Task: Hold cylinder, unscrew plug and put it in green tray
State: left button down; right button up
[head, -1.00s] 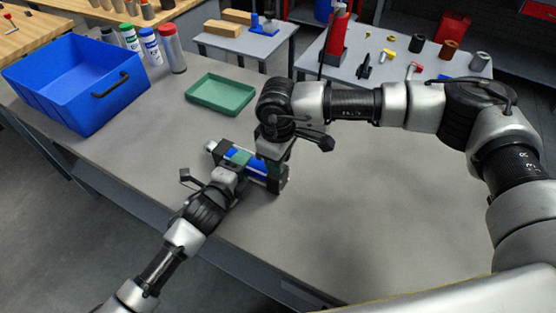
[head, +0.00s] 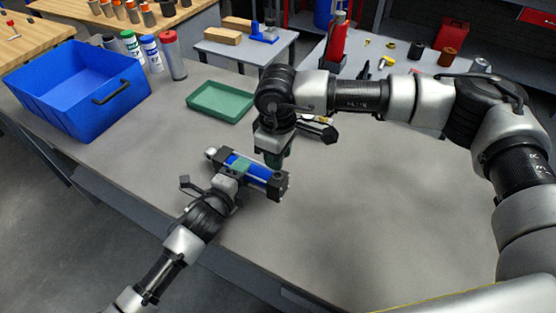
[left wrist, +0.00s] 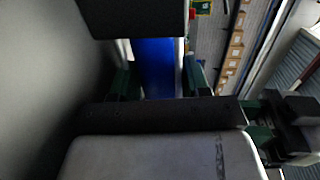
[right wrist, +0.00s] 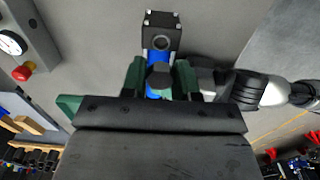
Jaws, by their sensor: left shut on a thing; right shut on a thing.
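My right gripper (head: 272,158) points down just behind the cylinder in the head view. In the right wrist view its green fingers are shut on the dark plug (right wrist: 160,78), with the cylinder's blue body and black end block (right wrist: 161,33) beyond. The plug is hidden in the head view. The green tray (head: 220,101) is empty, farther back.
A blue bin (head: 78,88) stands at the left, with several bottles (head: 150,52) behind it. The table between cylinder and tray is clear.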

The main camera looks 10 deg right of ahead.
pick_arm(q)
jog(key=shift+c, duration=2.2)
grip_release()
jog(key=shift+f, duration=0.15)
jog(key=shift+s, duration=0.1)
